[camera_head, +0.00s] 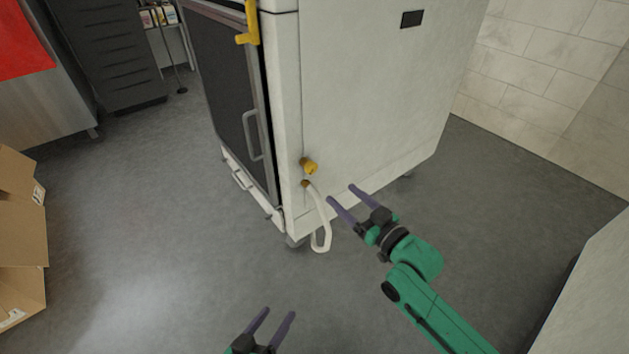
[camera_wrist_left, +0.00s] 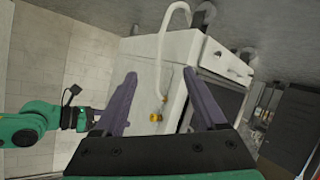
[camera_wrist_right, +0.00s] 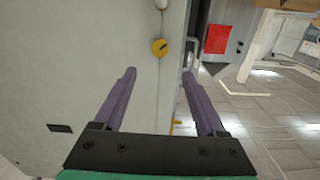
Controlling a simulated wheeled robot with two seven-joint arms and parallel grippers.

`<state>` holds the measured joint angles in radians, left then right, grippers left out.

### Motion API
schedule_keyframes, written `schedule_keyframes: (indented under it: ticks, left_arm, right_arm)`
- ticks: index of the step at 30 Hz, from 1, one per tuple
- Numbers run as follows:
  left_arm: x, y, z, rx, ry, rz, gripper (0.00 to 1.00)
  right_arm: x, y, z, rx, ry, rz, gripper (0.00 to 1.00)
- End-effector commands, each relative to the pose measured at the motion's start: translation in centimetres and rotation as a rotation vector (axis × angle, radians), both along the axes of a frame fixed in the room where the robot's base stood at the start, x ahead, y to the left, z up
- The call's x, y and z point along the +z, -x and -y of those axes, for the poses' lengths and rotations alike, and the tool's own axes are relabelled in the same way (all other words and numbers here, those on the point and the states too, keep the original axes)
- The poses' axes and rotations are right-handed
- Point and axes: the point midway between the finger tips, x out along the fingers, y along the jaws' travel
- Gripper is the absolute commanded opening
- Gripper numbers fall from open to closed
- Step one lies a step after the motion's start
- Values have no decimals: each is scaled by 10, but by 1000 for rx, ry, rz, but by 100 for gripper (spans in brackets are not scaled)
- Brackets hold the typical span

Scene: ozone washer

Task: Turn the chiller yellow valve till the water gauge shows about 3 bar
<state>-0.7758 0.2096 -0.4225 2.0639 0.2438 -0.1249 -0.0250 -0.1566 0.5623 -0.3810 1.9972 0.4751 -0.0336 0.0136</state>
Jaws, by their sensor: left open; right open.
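The chiller (camera_head: 350,90) is a large white cabinet with a dark front. Its yellow valve (camera_head: 309,166) sticks out low on the side face, near the front corner, just above a white hose (camera_head: 322,225). The valve also shows in the left wrist view (camera_wrist_left: 155,117) and in the right wrist view (camera_wrist_right: 159,46). My right gripper (camera_head: 340,192) is open and empty, to the right of the valve and apart from it. My left gripper (camera_head: 279,312) is open and empty, low in the head view and well away from the chiller. I cannot make out a water gauge.
A yellow handle (camera_head: 248,30) sits high at the chiller's front edge. Cardboard boxes (camera_head: 20,235) stand at the left, and a dark drawer cabinet (camera_head: 105,55) stands behind. A pale block (camera_head: 590,300) is at the right. The grey floor in front is clear.

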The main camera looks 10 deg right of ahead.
Motion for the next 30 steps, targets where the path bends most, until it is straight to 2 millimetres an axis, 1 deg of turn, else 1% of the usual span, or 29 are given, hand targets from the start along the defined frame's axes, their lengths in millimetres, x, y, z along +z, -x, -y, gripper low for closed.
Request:
schedule_keyframes:
  ticks: [1,3,10,11,12,15,19,23,29,30]
  left_arm:
    - [-8,0,0,3,3,3,74]
    - [-16,0,0,8,7,10,74]
    - [-43,0,0,32,29,38,74]
    - [-43,-2,-1,35,31,47,74]
    - [-29,-13,-1,41,37,86,74]
    - [-11,-31,-2,53,48,157,74]
    - [6,-47,-3,63,57,221,74]
    - [14,-52,-3,68,62,247,74]
    - [15,-52,-3,68,62,249,74]
    - [15,-52,-3,68,62,248,74]
  right_arm:
    - [-1,-10,-6,1,-4,6,74]
    - [-2,-27,-15,-1,-4,5,74]
    - [-3,-81,-48,0,-3,3,74]
    - [-2,-87,-52,1,-2,3,74]
    - [-2,-89,-52,-1,0,1,74]
    - [-2,-97,-57,-2,1,0,74]
    - [-1,-105,-61,-1,2,-1,74]
    - [0,-107,-63,0,2,-1,74]
    - [0,-108,-63,-1,2,-1,74]
    - [0,-107,-63,-1,2,-1,62]
